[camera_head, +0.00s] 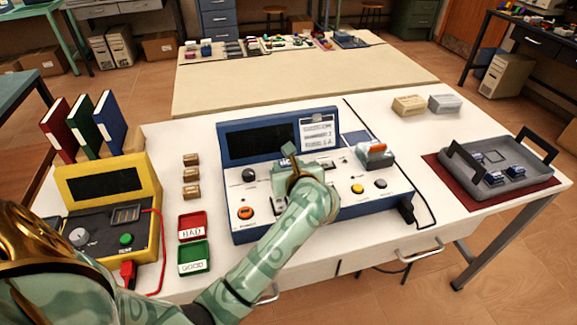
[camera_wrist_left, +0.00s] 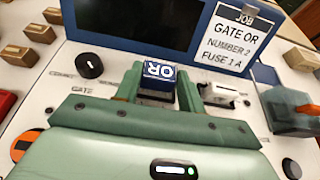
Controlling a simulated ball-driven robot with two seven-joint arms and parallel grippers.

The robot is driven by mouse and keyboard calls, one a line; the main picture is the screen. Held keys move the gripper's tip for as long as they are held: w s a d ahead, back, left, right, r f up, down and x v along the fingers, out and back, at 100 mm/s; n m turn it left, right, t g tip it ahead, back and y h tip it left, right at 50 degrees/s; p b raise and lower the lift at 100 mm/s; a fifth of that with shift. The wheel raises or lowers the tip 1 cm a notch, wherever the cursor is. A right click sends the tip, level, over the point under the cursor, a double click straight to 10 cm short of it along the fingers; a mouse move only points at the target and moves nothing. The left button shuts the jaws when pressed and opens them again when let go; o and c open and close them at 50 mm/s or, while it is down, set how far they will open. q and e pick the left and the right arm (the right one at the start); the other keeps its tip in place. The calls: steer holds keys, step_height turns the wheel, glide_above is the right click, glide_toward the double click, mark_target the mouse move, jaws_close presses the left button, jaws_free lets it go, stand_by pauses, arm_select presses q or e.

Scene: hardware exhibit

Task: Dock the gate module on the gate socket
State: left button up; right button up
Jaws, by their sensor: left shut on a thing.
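My left gripper (camera_head: 290,172) is over the middle of the blue-framed console (camera_head: 235,192). In the left wrist view, its two green fingers (camera_wrist_left: 160,88) are shut on a blue gate module (camera_wrist_left: 158,73) with a white "OR" label. The printed word GATE shows on the panel just left of the fingers. The gate socket is hidden by the gripper, so I cannot tell whether the module touches it. A job card (camera_wrist_left: 235,42) on the console reads GATE OR, NUMBER 2, FUSE 1 A. My right gripper is not in view.
A black knob (camera_wrist_left: 89,65) and a white part (camera_wrist_left: 222,95) flank the fingers. An orange-topped block (camera_head: 375,152) stands at the console's right. A grey tray (camera_head: 530,183) with several blue modules is at right. A yellow tester (camera_head: 105,185) stands at left, beside red and green bins.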

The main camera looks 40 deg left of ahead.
arm_select(q)
steer(key=shift+f+b, duration=0.4)
steer(key=shift+f, duration=0.15)
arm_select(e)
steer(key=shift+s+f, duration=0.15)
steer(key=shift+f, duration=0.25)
arm_select(q)
steer(key=o, duration=0.7)
